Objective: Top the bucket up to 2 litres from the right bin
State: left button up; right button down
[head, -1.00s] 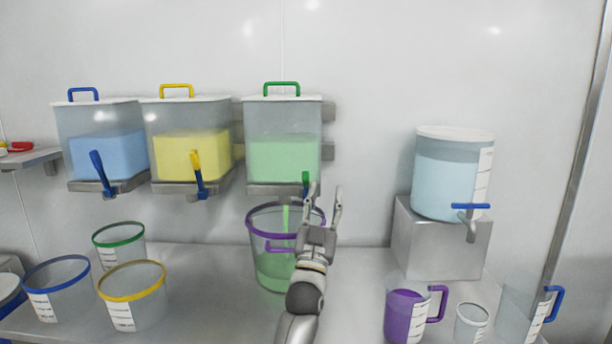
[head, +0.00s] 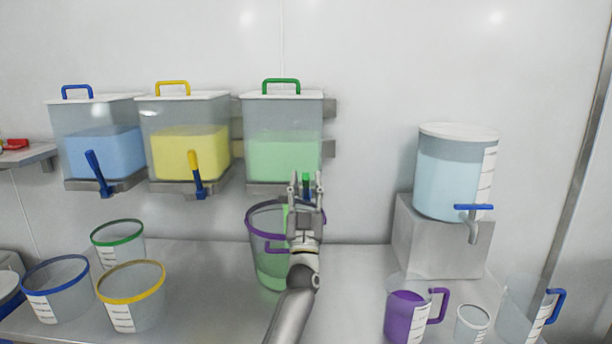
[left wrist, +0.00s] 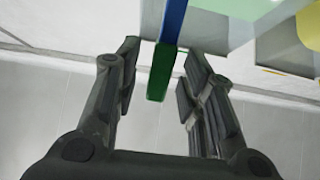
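The right bin (head: 283,118), with a green handle and green contents, hangs on the wall. Its lever (head: 306,181) has a green tip and a blue shaft. A clear bucket (head: 262,262) with a purple rim stands below it with green material inside. A green stream seems to fall into it, partly hidden by my gripper. My left gripper (head: 305,184) is open at the lever. In the left wrist view the lever's green tip (left wrist: 160,80) sits between the spread fingers (left wrist: 155,88), with gaps on both sides. My right gripper is out of view. The bucket's level marks cannot be read.
Blue (head: 100,150) and yellow (head: 188,150) bins hang to the left. Several empty buckets stand at the left of the bench. A water dispenser (head: 450,175) stands on a block at right, with a purple-filled jug (head: 404,318) and clear vessels in front.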

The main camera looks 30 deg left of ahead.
pick_arm(q)
jog(key=shift+x, duration=0.9)
grip_shut()
